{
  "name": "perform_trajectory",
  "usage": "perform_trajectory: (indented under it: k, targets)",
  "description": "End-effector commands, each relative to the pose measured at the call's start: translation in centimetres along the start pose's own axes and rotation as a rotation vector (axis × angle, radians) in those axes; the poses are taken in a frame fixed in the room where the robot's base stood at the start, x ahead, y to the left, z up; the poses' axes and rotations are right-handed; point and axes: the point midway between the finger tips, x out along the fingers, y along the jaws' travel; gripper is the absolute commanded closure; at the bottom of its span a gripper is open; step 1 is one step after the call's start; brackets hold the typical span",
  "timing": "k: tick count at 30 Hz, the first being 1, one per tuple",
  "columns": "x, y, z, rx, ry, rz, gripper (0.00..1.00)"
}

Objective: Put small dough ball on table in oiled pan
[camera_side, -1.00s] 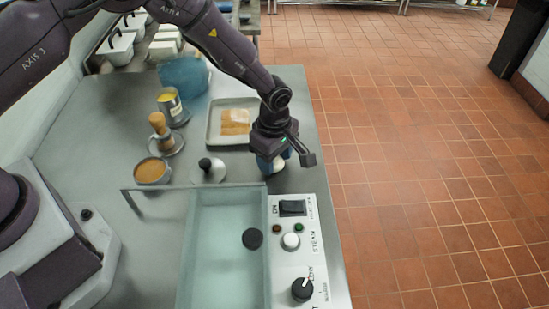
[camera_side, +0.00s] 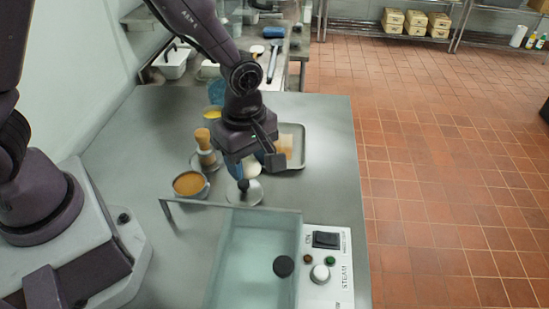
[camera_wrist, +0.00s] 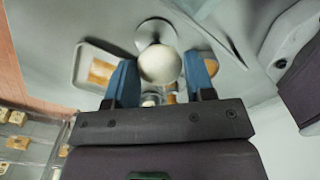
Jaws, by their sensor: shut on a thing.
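A pale round dough ball (camera_wrist: 160,66) sits between the blue fingers of my gripper (camera_wrist: 161,84) in the wrist view. My gripper (camera_side: 243,172) is shut on it and holds it above the table. In the side view the dough ball (camera_side: 253,171) is partly hidden by a finger. A shallow grey pan (camera_side: 301,163) with a golden-brown patch in it lies behind and right of my gripper, partly covered by it. The pan (camera_wrist: 80,62) also shows at left in the wrist view. I cannot tell whether the pan is oiled.
A round metal disc with a black knob (camera_side: 245,195) is just below my gripper. A bowl of brown stuff (camera_side: 189,184) and a wooden-handled tool (camera_side: 205,147) stand left.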

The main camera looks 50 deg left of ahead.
Motion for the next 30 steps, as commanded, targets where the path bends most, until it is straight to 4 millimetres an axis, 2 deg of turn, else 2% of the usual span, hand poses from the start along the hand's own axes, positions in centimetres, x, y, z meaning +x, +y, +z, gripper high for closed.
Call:
perform_trajectory:
  k: [6, 9, 12, 17, 20, 30]
  targets:
    - [-0.2, 1.8, -6.4, -0.153, 0.007, 0.006, 0.74]
    - [-0.4, 2.7, -9.6, -0.169, 0.008, 0.005, 0.74]
    - [-0.6, 3.2, -11.8, -0.137, 0.006, 0.005, 0.74]
    - [-0.8, 3.6, -12.0, -0.042, 0.001, 0.000, 0.74]
    - [-0.3, 4.5, -12.1, -0.015, 0.000, -0.003, 0.74]
    - [3.2, 12.3, -12.6, -0.013, -0.001, -0.004, 0.74]
